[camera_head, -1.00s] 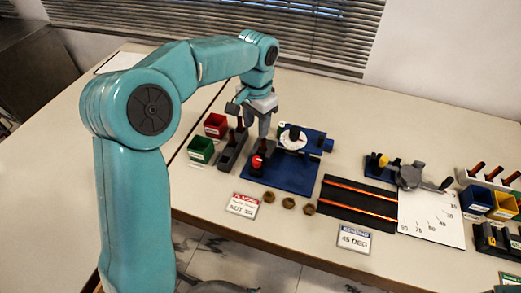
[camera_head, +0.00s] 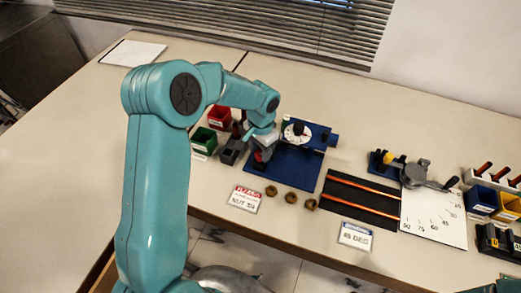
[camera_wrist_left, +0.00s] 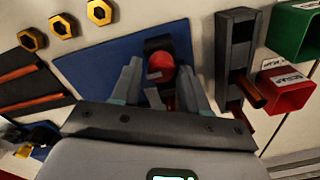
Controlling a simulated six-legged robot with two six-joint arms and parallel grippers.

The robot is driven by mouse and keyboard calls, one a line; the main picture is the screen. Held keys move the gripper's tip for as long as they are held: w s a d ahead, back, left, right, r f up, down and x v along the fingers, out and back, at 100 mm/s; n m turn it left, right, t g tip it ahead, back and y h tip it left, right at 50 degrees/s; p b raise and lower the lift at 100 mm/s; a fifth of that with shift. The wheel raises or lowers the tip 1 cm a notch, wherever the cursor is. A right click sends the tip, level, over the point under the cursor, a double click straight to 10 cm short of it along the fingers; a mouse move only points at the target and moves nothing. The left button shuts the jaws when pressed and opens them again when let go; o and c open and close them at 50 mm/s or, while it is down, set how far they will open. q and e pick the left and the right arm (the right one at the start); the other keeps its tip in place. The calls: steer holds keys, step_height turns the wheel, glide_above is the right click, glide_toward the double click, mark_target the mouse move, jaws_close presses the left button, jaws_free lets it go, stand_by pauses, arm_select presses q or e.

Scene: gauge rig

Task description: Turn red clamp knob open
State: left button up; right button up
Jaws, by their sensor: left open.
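The red clamp knob (camera_wrist_left: 161,66) is a round red cap on a dark mount on the blue base plate (camera_head: 298,176). In the head view the knob (camera_head: 258,157) is mostly covered by my gripper and only a bit of red shows. My left gripper (camera_head: 262,151) is over the knob. In the left wrist view its two grey fingers (camera_wrist_left: 159,80) are apart, one on each side of the knob. I cannot tell whether either finger touches it. My right gripper is in neither current view.
A dark grey block (camera_wrist_left: 234,60) with an orange-brown handle stands close beside the gripper. Green (camera_head: 204,141) and red (camera_head: 219,117) bins are to its left. A white dial (camera_head: 297,132) is on the plate's far side. Several brass nuts (camera_head: 291,197) lie in front.

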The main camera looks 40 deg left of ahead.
arm_select(q)
steer(key=shift+a+f, duration=0.1)
steer(key=shift+f, duration=0.6)
steer(key=c, duration=0.8)
steer(key=shift+o, duration=0.2)
